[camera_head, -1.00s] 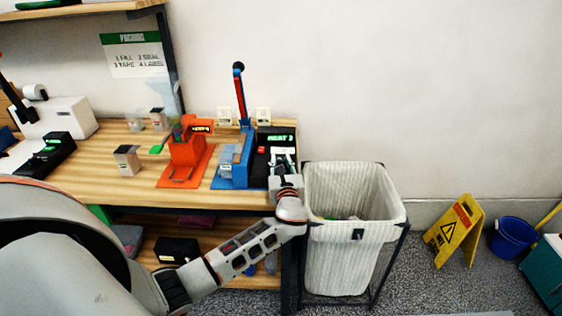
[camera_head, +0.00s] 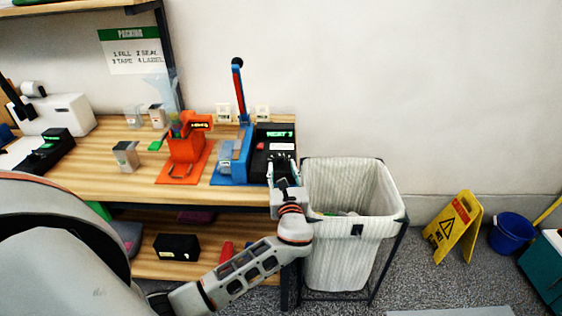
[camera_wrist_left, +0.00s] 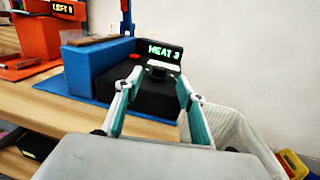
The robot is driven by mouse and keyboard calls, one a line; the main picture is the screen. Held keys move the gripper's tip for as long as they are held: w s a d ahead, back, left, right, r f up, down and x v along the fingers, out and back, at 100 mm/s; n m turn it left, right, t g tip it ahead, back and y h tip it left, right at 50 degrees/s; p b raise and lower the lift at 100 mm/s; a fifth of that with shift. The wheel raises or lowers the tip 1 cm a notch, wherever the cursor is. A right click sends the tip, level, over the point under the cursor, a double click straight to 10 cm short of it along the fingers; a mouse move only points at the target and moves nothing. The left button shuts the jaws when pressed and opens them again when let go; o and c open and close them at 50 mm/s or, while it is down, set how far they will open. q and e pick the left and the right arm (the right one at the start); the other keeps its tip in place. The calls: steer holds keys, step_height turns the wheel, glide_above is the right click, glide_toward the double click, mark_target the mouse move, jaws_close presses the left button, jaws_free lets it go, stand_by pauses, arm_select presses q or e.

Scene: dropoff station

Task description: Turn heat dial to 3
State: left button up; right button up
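The black heat unit (camera_head: 262,150) stands at the right end of the wooden bench. Its green display (camera_head: 281,134) reads HEAT 3, and the same text shows in the left wrist view (camera_wrist_left: 164,51). A small dark dial (camera_wrist_left: 157,71) is below the display. My left gripper (camera_head: 283,160) is at the front of the unit. In the left wrist view its fingers (camera_wrist_left: 159,80) are spread, with the dial between and just beyond the tips and gaps on both sides. In the head view the dial is hard to make out behind the gripper. My right gripper is not in view.
A blue sealer with a raised red and blue lever (camera_head: 238,92) stands left of the unit. An orange tape dispenser (camera_head: 186,148) is farther left. A lined bin (camera_head: 340,250) stands against the bench's right end. Floor to its right is clear up to a yellow sign (camera_head: 453,228).

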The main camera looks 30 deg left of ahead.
arm_select(q)
steer(key=shift+v, duration=2.4)
